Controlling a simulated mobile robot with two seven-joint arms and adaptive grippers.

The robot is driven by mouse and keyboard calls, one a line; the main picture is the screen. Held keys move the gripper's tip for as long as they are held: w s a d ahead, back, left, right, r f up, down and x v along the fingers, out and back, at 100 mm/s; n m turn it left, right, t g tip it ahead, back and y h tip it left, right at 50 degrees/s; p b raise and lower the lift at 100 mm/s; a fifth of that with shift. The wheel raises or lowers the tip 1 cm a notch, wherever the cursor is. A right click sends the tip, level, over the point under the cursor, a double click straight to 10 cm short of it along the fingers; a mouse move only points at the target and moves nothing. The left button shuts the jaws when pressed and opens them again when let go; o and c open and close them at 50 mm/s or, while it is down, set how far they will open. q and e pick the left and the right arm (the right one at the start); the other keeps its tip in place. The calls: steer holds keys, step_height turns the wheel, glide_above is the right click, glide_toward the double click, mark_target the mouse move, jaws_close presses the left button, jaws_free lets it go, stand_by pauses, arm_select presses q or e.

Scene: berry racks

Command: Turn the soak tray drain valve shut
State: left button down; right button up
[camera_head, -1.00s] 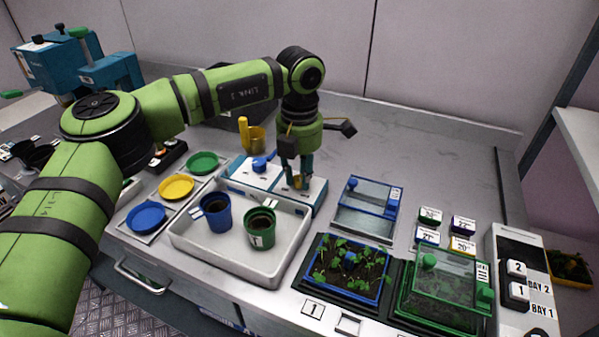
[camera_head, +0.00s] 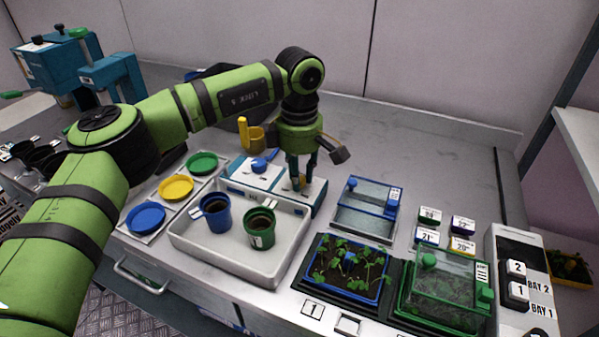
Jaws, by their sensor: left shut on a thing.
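The pale grey soak tray (camera_head: 185,243) stands near the bench's front edge, with a blue pot (camera_head: 216,213) and a green pot (camera_head: 260,229) upright in it. Behind it is a low teal block with a white top (camera_head: 314,194). A blue handle (camera_head: 261,163) sits on the left part of this block. My left gripper (camera_head: 299,184) points down at its right part and is shut on a small brass-coloured valve part (camera_head: 299,182). The fingers hide most of that part, so its angle is unclear. My right gripper is out of view.
Blue (camera_head: 146,216), yellow (camera_head: 176,188) and green (camera_head: 202,163) dishes lie to the left. A yellow-handled cup (camera_head: 256,138) stands behind the block. A clear blue-rimmed box (camera_head: 367,207) stands to the right, with a seedling tray (camera_head: 347,270) in front. The back right bench is clear.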

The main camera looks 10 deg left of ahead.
arm_select(q)
steer(key=m, duration=0.5)
steer(key=shift+f+m, duration=0.1)
steer(key=shift+m, duration=0.3)
stand_by(0.4)
steer(key=c, duration=1)
jaws_free()
steer(key=shift+a, duration=0.1)
steer(key=shift+r, duration=0.35)
step_height(320, 180, up, 12)
steer(key=shift+f, duration=0.25)
